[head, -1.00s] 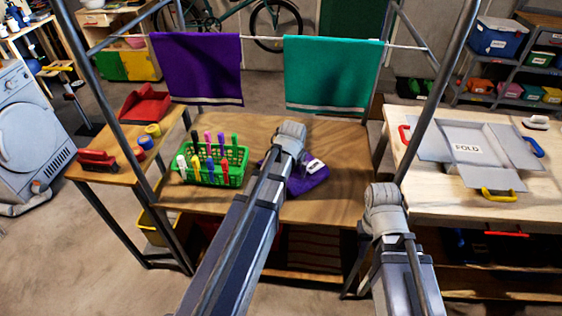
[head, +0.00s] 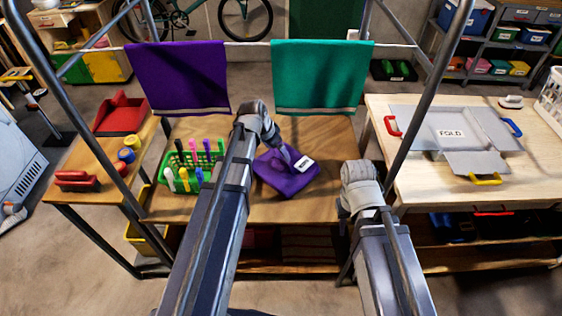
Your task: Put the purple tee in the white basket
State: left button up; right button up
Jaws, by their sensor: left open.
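The purple tee (head: 283,182) lies folded on the wooden table below the rail, with a small white label on its top right part. My left gripper (head: 287,158) is open and points down at the tee's upper part; I cannot tell whether it touches the cloth. A white basket (head: 553,100) with slotted walls stands at the far right on the pale table, cut by the picture edge. My right arm is at the lower right; its gripper is hidden behind its wrist.
A green basket (head: 163,171) of colored pegs stands left of the tee. A purple towel (head: 178,78) and a teal towel (head: 320,78) hang on the rail behind. Metal posts frame the table. A grey fold board (head: 420,118) lies on the pale table (head: 385,172).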

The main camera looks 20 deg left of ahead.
aim_at(283, 160)
pick_arm(q)
jog(key=shift+w+a+f+b, duration=0.1)
jog(key=shift+w+f+b, duration=0.25)
jog(key=shift+w, duration=0.1)
jog(key=shift+b+x, duration=0.95)
jog(key=shift+x, duration=0.1)
jog(key=shift+r, duration=0.15)
jog(key=b+x, duration=0.4)
jog(key=shift+s+f, duration=0.2)
jog(key=shift+f, duration=0.15)
jog(key=shift+w+f+b, duration=0.2)
jog(key=shift+f+b, duration=0.15)
jog(key=shift+b, duration=0.15)
pick_arm(e)
notch_tip(283, 160, down, 7)
jog(key=shift+w+a+f, duration=0.15)
jog(key=shift+w+f, duration=0.05)
jog(key=shift+w, duration=0.15)
pick_arm(q)
jog(key=shift+r, duration=0.1)
jog(key=shift+c, duration=0.4)
